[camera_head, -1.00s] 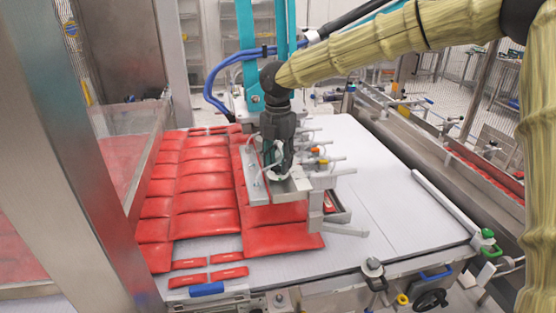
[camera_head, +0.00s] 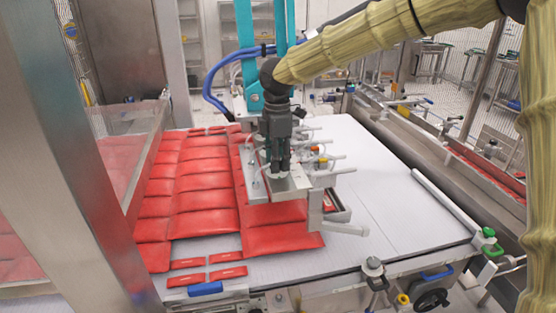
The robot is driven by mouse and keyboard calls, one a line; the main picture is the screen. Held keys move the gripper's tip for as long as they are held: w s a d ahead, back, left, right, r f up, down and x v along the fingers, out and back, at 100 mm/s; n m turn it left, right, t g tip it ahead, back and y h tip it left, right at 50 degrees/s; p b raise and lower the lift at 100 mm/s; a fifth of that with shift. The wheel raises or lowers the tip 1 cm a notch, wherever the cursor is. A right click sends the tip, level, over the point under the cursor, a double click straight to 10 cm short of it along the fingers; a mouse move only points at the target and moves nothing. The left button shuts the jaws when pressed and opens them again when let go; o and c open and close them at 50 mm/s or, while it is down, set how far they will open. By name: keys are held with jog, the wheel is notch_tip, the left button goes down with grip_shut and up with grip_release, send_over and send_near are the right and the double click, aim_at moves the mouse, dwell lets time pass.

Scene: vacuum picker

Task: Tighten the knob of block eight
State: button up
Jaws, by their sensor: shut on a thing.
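My gripper (camera_head: 279,172) points straight down at the metal block assembly of the vacuum picker (camera_head: 291,187) in the middle of the table. Its fingers are close together around a small pale part on top of the assembly, probably a knob; the fingers hide most of it. Several blocks with pale handles (camera_head: 338,158) stick out to the right of the assembly. I cannot read any block numbers, so which one is block eight cannot be told.
Red packs (camera_head: 200,185) cover the left of the white table (camera_head: 400,190); its right side is clear. A steel post (camera_head: 60,150) stands at the left. A white bar (camera_head: 452,208) lies along the right edge. Blue hoses (camera_head: 222,75) run behind my gripper.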

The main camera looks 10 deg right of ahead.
jog(key=shift+o, duration=0.2)
jog(key=shift+w+r+m, duration=0.1)
jog(key=shift+r+m, duration=0.15)
jog(key=shift+m, duration=0.25)
jog(key=shift+c, duration=0.2)
jog(key=o, duration=1)
jog(key=shift+a, duration=0.1)
jog(key=shift+o, duration=0.2)
jog(key=shift+f, duration=0.1)
notch_tip(320, 180, up, 12)
jog(key=shift+f, duration=0.1)
